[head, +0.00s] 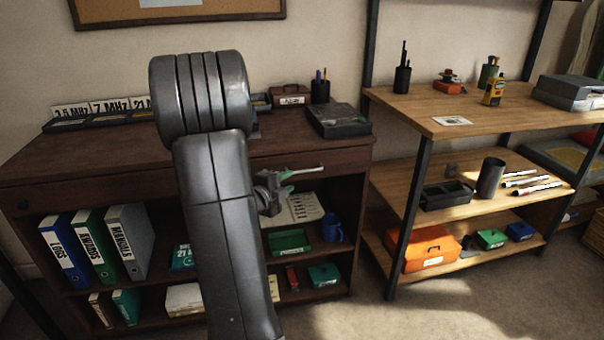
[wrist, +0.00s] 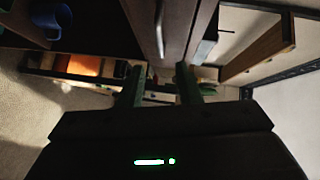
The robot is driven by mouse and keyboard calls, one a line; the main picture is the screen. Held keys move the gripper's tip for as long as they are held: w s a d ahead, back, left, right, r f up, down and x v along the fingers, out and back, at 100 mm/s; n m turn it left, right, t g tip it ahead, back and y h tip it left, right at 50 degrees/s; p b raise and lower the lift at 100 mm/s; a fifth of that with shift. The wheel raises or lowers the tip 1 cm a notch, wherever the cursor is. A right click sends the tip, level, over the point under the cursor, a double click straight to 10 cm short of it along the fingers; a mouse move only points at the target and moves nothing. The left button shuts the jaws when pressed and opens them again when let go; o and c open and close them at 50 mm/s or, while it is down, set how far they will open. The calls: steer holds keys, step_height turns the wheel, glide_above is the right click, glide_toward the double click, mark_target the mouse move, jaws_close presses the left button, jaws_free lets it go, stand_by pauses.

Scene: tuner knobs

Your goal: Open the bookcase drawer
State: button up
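The dark brown bookcase (head: 95,150) stands on the left in the head view, partly hidden by my arm. Its drawer front (head: 345,160) runs just under the top and looks flush, though much of it is hidden. A silver bar handle (head: 308,171) is on the drawer front. In the wrist view the handle (wrist: 159,28) lies ahead of the fingers, in line with the gap between them. My gripper (head: 284,183), with green fingers, is close to the handle. In the wrist view its fingers (wrist: 159,82) are apart with nothing between them.
Binders (head: 95,245), a blue mug (head: 332,228) and green trays fill the shelves below the drawer. A black box (head: 338,120) and a pen cup (head: 320,92) stand on top. A wooden shelf unit (head: 400,180) stands to the right. Carpet is clear in front.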

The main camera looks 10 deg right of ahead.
mark_target(305, 171)
steer(key=b+x, duration=0.1)
steer(key=x, duration=0.8)
steer(key=shift+w+d+f, duration=0.1)
steer(key=shift+w, duration=0.1)
jaws_close()
